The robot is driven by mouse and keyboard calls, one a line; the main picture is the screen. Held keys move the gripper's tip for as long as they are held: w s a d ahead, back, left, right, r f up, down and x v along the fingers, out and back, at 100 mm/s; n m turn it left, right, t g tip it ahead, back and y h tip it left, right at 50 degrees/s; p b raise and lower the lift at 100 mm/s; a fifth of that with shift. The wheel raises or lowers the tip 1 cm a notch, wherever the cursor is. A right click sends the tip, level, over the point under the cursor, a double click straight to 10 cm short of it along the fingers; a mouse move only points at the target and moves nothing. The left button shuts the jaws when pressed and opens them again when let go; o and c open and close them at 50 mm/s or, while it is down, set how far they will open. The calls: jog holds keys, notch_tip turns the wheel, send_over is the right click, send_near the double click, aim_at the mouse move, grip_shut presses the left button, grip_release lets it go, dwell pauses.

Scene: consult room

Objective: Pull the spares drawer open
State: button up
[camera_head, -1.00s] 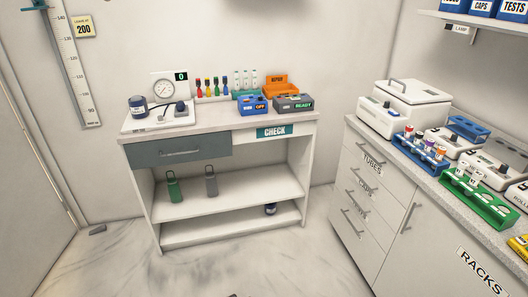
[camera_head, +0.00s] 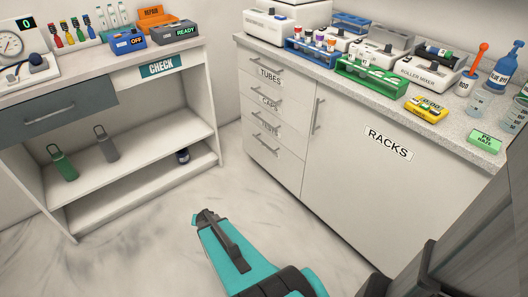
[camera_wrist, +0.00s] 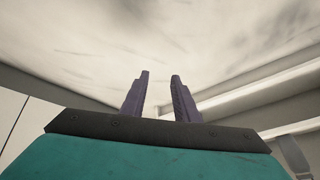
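No label in view reads spares. The white cabinet has a stack of shut drawers with bar handles: the tubes drawer (camera_head: 289,84), the caps drawer (camera_head: 286,108), the tests drawer (camera_head: 288,133) and a bottom drawer (camera_head: 284,160) with no label that I can read. A wide grey drawer (camera_head: 50,118) with a bar handle is shut under the desk top at left. My gripper (camera_head: 207,217) is over the floor in front of the cabinet, apart from every handle. In the wrist view its two fingers (camera_wrist: 160,75) stand apart with nothing between them.
The racks door (camera_head: 350,185) is shut beside the drawers. The counter (camera_head: 385,97) above holds racks, devices and bottles. The floor (camera_head: 150,240) is clear.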

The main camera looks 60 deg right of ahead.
jog(key=w+d+r+m+t+h+b, duration=0.1)
jog(key=d+m+t+h+b, duration=0.3)
jog(key=d, duration=0.9)
jog(key=w+d+r+m+t+h+b, duration=0.1)
jog(key=d+m+b, duration=0.35)
jog(key=d, duration=0.75)
jog(key=s+d+r+m+t+h+b, duration=0.1)
jog(key=s+d+r+t+b, duration=0.1)
jog(key=d, duration=0.6)
jog(key=s+d+r+m+t+h+b, duration=0.2)
jog(key=s+d+r+t+b, duration=0.1)
jog(key=s+d+r+b, duration=0.2)
jog(key=s+d+b, duration=0.2)
jog(key=d, duration=0.1)
jog(key=shift+s, duration=0.25)
jog(key=shift+d+f, duration=0.1)
jog(key=shift+b+x, duration=2.5)
jog(key=shift+x, duration=4.4)
